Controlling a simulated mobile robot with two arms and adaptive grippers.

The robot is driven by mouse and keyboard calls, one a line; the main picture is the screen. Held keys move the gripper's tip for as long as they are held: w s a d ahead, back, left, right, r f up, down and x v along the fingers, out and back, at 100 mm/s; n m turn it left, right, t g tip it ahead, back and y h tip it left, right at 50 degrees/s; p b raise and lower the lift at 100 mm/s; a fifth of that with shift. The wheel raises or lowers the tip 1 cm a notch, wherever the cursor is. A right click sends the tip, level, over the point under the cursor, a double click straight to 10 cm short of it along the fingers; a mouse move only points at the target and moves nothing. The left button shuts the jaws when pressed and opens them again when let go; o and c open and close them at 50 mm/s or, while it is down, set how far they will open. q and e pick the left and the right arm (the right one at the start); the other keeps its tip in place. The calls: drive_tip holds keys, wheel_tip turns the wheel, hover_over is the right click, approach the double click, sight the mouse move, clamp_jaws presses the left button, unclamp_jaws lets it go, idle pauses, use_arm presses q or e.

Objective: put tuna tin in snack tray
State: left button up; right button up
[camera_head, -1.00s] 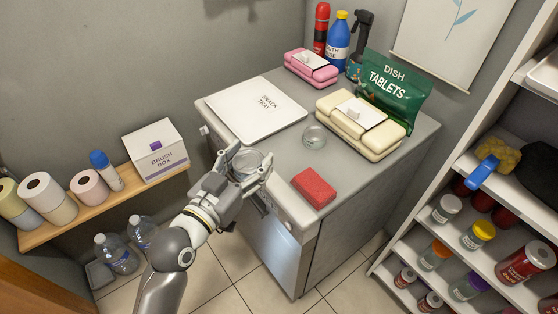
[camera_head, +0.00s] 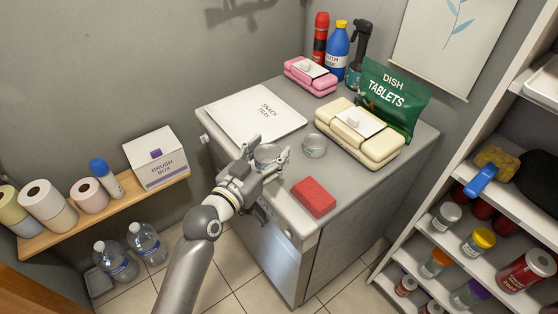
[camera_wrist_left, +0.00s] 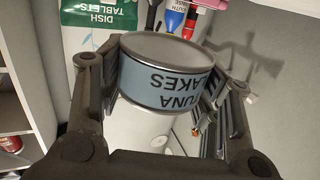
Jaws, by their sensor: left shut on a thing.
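My left gripper (camera_head: 268,152) is shut on a tuna tin (camera_head: 267,155) and holds it over the front part of the counter. In the left wrist view the tin (camera_wrist_left: 168,78) sits between the fingers, its "TUNA FLAKES" label upside down. The white snack tray (camera_head: 236,112) lies flat at the counter's left, behind and left of the held tin. The tin is apart from the tray's printed middle; its exact height above the counter is hard to tell. My right gripper is not in view.
A red block (camera_head: 314,197) lies at the front right. Cream wipes packs (camera_head: 375,145) and a green dish tablets bag (camera_head: 393,97) stand behind. The tray's surface is clear.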

use_arm(q)
drive_tip(key=w+f, duration=0.1)
drive_tip(key=f, duration=0.1)
drive_tip(key=w+d+f, duration=0.1)
drive_tip(key=w, duration=0.1)
drive_tip(key=w+d+f+b, duration=0.1)
drive_tip(key=w+f, duration=0.1)
drive_tip(key=shift+w+d+f, duration=0.1)
drive_tip(key=shift+w+f, duration=0.1)
drive_tip(key=shift+f, duration=0.15)
drive_tip(key=f, duration=0.3)
drive_tip(key=shift+w+d+b, duration=0.2)
drive_tip(key=shift+w+b, duration=0.1)
drive_tip(key=shift+w, duration=0.1)
drive_tip(key=shift+a+f, duration=0.1)
drive_tip(key=shift+f, duration=0.25)
drive_tip(key=shift+f, duration=0.2)
drive_tip(key=o, duration=1.1)
